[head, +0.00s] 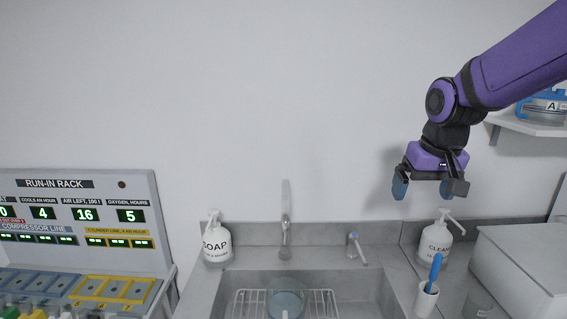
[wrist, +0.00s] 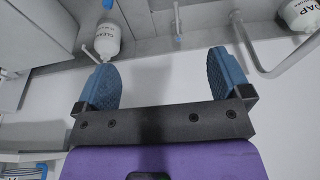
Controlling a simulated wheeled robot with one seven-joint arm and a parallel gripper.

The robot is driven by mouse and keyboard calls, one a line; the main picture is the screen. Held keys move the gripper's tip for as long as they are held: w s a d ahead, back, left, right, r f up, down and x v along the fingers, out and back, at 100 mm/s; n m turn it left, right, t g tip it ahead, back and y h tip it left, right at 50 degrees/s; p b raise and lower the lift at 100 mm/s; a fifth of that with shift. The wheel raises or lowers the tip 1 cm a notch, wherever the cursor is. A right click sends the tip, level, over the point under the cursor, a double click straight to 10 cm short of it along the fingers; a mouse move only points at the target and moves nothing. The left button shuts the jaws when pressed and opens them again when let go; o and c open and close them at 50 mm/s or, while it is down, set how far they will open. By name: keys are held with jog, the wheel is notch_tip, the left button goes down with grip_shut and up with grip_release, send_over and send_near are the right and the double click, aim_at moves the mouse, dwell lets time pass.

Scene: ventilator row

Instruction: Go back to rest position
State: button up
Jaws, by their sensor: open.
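My gripper (head: 428,190) is at the end of my purple arm, held up in front of the wall above the right side of the sink. It points downward and its two blue-padded fingers are apart with nothing between them. In the wrist view my gripper (wrist: 170,78) also shows its two blue ribbed pads wide apart, with bare wall and counter beyond.
The sink (head: 385,290) holds a wire rack with a round clear vessel (head: 286,297). A soap bottle (head: 217,243), a faucet (head: 285,225) and a cleaner bottle (head: 439,240) stand behind. A run-in rack panel (head: 85,205) is at left. A shelf (head: 530,125) is near my arm.

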jog(key=s+d+r+t, duration=0.1)
jog(key=s+r, duration=0.1)
jog(key=s, duration=0.8)
jog(key=s+d+r+t, duration=0.1)
jog(key=s+d+r, duration=0.1)
jog(key=s, duration=0.8)
jog(key=shift+r, duration=0.2)
jog(key=shift+s+d, duration=0.15)
